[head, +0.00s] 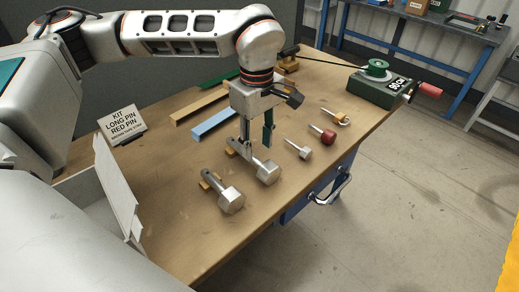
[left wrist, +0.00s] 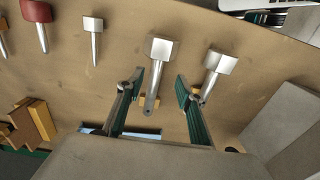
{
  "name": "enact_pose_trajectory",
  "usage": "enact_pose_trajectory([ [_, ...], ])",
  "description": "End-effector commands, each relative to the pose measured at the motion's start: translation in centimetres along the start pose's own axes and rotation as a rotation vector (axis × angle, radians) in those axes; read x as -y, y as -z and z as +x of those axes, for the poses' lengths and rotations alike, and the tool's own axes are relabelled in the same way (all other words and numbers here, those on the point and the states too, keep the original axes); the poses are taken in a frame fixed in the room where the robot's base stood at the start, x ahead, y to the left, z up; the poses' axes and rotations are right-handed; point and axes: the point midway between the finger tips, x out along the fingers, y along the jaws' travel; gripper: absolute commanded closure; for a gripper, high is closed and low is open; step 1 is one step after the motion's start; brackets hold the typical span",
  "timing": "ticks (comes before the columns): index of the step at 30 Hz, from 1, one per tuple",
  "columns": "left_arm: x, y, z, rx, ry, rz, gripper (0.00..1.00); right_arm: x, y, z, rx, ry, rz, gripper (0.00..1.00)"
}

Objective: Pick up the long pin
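The longer of two silver pins with block heads (head: 268,171) lies on a small wooden rest on the bench, and I take it for the long pin. It also shows in the left wrist view (left wrist: 159,48), with its shaft between my finger pads. My left gripper (head: 257,147) points down over this pin, open, with green-backed fingers (left wrist: 160,85) on either side of the shaft. Neither finger clearly touches it. A similar, shorter-looking pin (head: 231,201) lies nearer. A red-headed pin (head: 326,136) lies farther right. My right gripper is out of view.
A small silver pin (head: 304,152) and a yellow-orange piece (head: 341,120) lie nearby. A pale open box (head: 120,190) and the kit sign (head: 122,123) stand at left. Coloured bars (head: 213,124) lie behind the gripper; a green fixture (head: 378,88) stands at the far corner.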

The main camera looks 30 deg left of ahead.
Motion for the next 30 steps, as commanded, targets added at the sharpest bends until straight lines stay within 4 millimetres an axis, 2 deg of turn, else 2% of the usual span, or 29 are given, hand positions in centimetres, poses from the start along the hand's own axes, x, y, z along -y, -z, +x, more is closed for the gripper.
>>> enact_pose_trajectory([
  [11,-0.1,0.0,3.0,0.0,0.001,0.0,0.64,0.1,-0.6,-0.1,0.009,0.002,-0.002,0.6],
  [21,-0.6,0.1,7.3,-0.001,0.001,0.001,0.64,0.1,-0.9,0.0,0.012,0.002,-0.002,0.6],
  [30,-0.6,0.1,7.8,-0.001,-0.001,0.001,0.64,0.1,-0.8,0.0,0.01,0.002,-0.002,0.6],
])
